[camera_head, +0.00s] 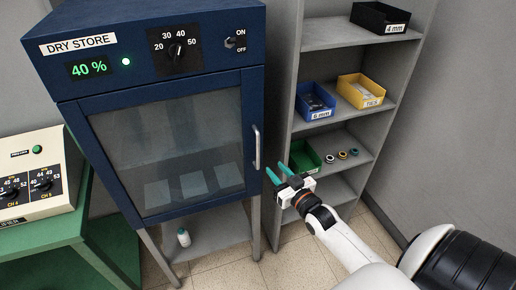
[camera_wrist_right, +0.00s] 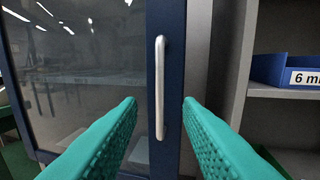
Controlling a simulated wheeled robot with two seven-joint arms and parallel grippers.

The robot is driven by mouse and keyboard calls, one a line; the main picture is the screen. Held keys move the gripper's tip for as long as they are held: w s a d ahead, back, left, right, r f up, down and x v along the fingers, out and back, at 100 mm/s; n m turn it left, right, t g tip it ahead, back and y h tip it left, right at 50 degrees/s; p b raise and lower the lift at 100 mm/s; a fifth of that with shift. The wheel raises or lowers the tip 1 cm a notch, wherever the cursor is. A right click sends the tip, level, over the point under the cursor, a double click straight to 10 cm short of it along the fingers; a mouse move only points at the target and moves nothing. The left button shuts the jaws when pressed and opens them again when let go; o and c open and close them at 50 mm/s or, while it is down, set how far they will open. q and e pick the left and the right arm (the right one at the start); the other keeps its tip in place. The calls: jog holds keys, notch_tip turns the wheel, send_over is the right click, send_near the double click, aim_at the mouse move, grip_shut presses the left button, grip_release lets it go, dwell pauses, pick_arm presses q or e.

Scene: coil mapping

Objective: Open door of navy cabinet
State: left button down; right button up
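The navy cabinet (camera_head: 82,95) stands at the left centre of the head view, marked DRY STORE, with its glass door (camera_head: 165,140) shut. A vertical silver handle (camera_head: 256,147) sits on the door's right edge. My right gripper (camera_head: 278,172) is open, just right of and below the handle in the head view. In the right wrist view the handle (camera_wrist_right: 159,88) shows upright ahead, between the two teal fingers (camera_wrist_right: 159,100); I see no contact. Pale squares lie behind the glass. My left gripper is not in view.
A grey shelf (camera_head: 345,45) at the right holds a black bin (camera_head: 378,20), a blue bin (camera_head: 314,102), a yellow bin (camera_head: 361,92) and a green bin (camera_head: 303,157). A green table (camera_head: 40,238) with a control box (camera_head: 35,178) stands left.

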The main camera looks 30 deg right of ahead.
aim_at(259, 151)
jog(key=w, duration=0.3)
jog(key=w+p, duration=0.1)
jog(key=w, duration=0.7)
jog(key=shift+w+d, duration=0.15)
jog(key=shift+d, duration=0.1)
grip_shut()
